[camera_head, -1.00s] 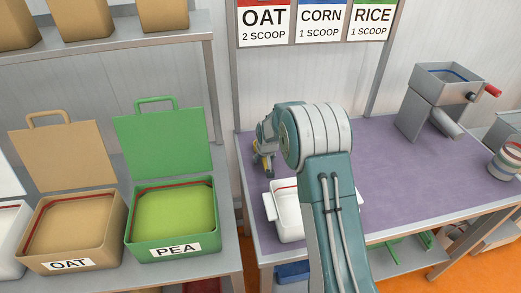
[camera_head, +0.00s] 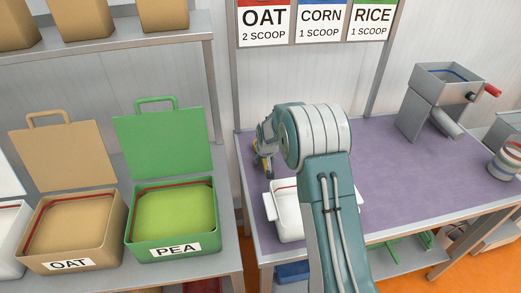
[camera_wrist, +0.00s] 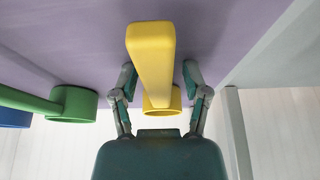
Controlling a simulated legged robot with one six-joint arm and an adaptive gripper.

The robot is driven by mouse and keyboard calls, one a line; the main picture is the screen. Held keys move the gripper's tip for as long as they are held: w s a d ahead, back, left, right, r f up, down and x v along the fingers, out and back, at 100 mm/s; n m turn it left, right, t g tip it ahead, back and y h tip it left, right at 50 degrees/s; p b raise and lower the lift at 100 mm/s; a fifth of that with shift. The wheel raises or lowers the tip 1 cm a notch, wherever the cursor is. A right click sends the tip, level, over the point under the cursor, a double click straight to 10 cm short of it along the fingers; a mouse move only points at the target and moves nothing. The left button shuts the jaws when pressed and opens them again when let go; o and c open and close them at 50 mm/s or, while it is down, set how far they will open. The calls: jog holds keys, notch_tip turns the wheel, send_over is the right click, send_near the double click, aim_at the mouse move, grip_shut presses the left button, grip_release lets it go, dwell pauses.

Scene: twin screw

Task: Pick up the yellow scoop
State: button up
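The yellow scoop (camera_wrist: 153,52) is in the middle of the wrist view, with its long handle toward the top and its round cup toward my gripper. My gripper (camera_wrist: 158,72) is open, with one finger on each side of the scoop. Gaps show between the fingers and the scoop. In the head view my gripper (camera_head: 263,165) is low over the left end of the purple table, partly hidden by my arm. Only small bits of yellow show beside it there.
A green scoop (camera_wrist: 72,103) and a blue one (camera_wrist: 14,117) lie left of the yellow scoop. A white tray (camera_head: 286,230) sits at the purple table's (camera_head: 390,165) front left, partly behind my arm. A grey hopper machine (camera_head: 437,95) stands back right. Left are open OAT and PEA bins (camera_head: 176,250).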

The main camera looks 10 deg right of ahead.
grip_shut()
jog(key=shift+f, duration=0.1)
jog(key=shift+r, duration=0.55)
notch_tip(320, 180, up, 3)
jog(key=shift+f, duration=0.15)
jog(key=s+a+r, duration=0.3)
jog(key=s+r, duration=0.7)
jog(key=s, duration=0.3)
jog(key=shift+s+a, duration=0.15)
jog(key=shift+s, duration=0.1)
